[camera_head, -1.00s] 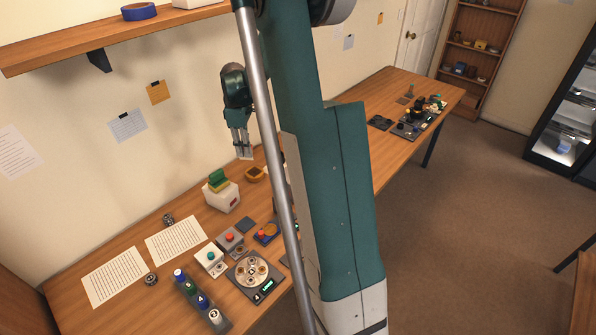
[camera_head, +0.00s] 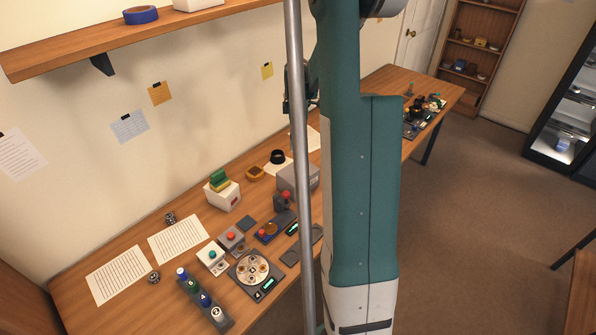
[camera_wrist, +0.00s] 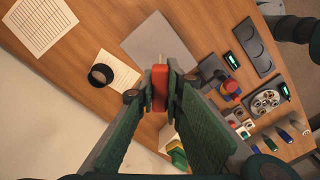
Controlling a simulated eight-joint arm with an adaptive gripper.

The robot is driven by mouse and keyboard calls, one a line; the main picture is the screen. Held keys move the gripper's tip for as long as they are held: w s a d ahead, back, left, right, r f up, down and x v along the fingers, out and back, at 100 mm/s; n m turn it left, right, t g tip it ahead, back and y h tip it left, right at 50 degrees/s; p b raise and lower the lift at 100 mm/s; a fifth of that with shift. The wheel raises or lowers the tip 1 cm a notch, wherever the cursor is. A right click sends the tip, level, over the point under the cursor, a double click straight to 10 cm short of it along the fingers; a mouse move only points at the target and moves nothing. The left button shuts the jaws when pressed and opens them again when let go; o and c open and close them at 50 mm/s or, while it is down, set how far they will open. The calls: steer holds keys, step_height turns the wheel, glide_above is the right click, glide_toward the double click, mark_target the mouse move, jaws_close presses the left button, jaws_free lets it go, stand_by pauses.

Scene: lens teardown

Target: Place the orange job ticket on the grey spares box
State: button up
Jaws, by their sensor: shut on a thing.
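In the wrist view my gripper (camera_wrist: 160,90) is shut on an orange-red piece, which I take to be the job ticket (camera_wrist: 160,86); it shows narrow between the fingertips. The grey spares box (camera_wrist: 150,42) lies below and beyond the fingertips, its flat top partly covered by them; the held piece appears above the box's near edge, apart from it as far as I can tell. In the head view the grey box (camera_head: 308,176) stands on the bench, partly behind my silver pole.
A black ring (camera_head: 277,156) sits on white paper left of the box. A red-knobbed device (camera_head: 284,201) stands close in front. A white box with green and yellow pieces (camera_head: 222,193) is farther left. Printed sheets (camera_head: 178,239) lie on the bench; a shelf (camera_head: 110,42) overhangs behind.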

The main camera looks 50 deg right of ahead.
steer(key=shift+f, duration=0.1)
stand_by(0.3)
glide_above(298, 171)
steer(key=shift+w+d+f, duration=0.1)
steer(key=shift+f, duration=2.95)
steer(key=shift+f, duration=1.85)
steer(key=shift+f, duration=0.2)
steer(key=o, duration=0.8)
steer(key=shift+c, duration=0.2)
steer(key=shift+r, duration=0.25)
steer(key=shift+r, duration=5.95)
